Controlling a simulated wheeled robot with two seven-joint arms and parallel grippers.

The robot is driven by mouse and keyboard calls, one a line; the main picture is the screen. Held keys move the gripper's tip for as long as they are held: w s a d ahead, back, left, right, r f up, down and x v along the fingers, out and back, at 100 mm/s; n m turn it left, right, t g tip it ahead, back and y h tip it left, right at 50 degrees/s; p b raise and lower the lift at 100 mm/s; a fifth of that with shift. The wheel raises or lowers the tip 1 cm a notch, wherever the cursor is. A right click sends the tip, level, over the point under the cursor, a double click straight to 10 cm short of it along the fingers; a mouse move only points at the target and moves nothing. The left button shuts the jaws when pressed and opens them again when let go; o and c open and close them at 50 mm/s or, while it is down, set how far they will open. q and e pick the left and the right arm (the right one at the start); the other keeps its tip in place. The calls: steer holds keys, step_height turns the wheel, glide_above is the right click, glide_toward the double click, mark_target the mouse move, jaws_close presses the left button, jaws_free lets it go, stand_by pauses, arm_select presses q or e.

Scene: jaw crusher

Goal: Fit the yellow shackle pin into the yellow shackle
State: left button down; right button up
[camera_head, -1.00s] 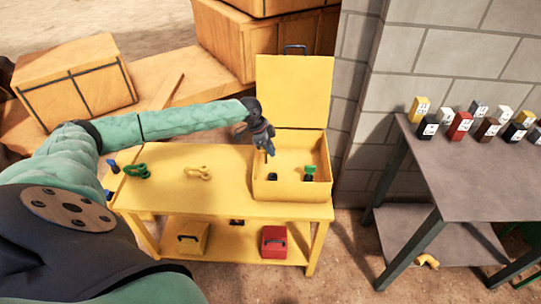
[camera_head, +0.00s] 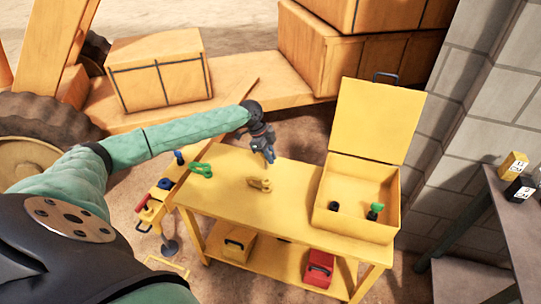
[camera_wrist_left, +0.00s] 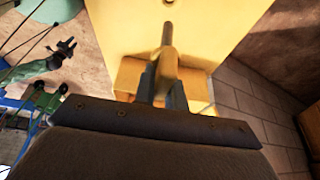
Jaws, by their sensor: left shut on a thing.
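The yellow shackle (camera_head: 260,183) lies on the yellow table (camera_head: 285,205), left of the open yellow box, in the head view. My left gripper (camera_head: 268,157) is over the table just behind and above the shackle. In the left wrist view the gripper (camera_wrist_left: 163,85) is shut on the yellow pin (camera_wrist_left: 166,62), whose shaft points away from the jaws. The pin is too small to make out clearly in the head view. The pin and shackle look apart, but the gap between them is hard to judge.
A green shackle (camera_head: 202,170) lies to the left. The open yellow box (camera_head: 352,222) on the right holds a green pin (camera_head: 374,211) and a dark piece (camera_head: 334,206). Toolboxes, yellow (camera_head: 238,246) and red (camera_head: 319,268), sit on the lower shelf.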

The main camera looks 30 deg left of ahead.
steer(key=shift+s+d+f, duration=0.15)
steer(key=shift+s+f, duration=0.05)
steer(key=shift+s, duration=0.25)
arm_select(q)
steer(key=shift+r, duration=0.1)
